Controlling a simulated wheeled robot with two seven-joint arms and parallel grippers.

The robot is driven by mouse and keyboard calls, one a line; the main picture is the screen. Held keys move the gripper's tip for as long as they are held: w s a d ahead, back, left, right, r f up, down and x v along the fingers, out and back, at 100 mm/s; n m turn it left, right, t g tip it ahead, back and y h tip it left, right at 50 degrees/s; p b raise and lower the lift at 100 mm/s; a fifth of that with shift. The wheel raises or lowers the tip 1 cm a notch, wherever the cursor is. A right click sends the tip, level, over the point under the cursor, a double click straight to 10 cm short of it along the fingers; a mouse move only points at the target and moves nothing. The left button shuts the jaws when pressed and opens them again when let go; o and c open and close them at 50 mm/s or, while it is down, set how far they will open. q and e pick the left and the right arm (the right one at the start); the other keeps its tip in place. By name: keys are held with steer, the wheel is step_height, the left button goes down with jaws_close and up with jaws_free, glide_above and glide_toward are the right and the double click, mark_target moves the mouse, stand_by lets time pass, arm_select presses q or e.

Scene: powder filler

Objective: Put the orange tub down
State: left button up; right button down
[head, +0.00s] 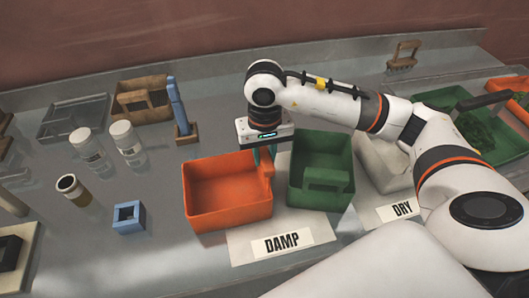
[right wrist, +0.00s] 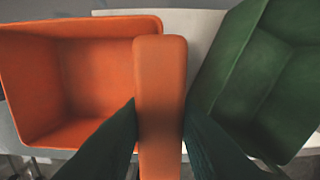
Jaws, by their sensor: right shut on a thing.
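The orange tub (head: 225,215) is upright and looks empty, at the left part of the white DAMP mat (head: 240,250) in the head view. Whether its base touches the surface I cannot tell. My right gripper (head: 264,154) points down and is shut on the tub's handle at its right side. In the right wrist view the handle (right wrist: 160,75) lies between the dark fingers, with the tub (right wrist: 85,85) to its left. My left gripper is not in view.
A green tub (head: 318,153) stands close to the right of the orange one; it also shows in the right wrist view (right wrist: 255,85). A blue square block (head: 129,217), two jars and an amber vial (head: 72,188) are to the left. A DRY label (head: 401,209) lies to the right.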

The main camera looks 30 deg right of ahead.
steer(key=c, duration=1.2)
jaws_free()
steer(key=shift+o, duration=0.2)
steer(key=shift+r+p, duration=0.2)
steer(key=shift+p, duration=0.15)
steer(key=shift+r+b, duration=0.2)
steer(key=shift+b, duration=0.1)
step_height(320, 180, up, 12)
steer(key=b, duration=0.2)
steer(key=shift+f, duration=0.25)
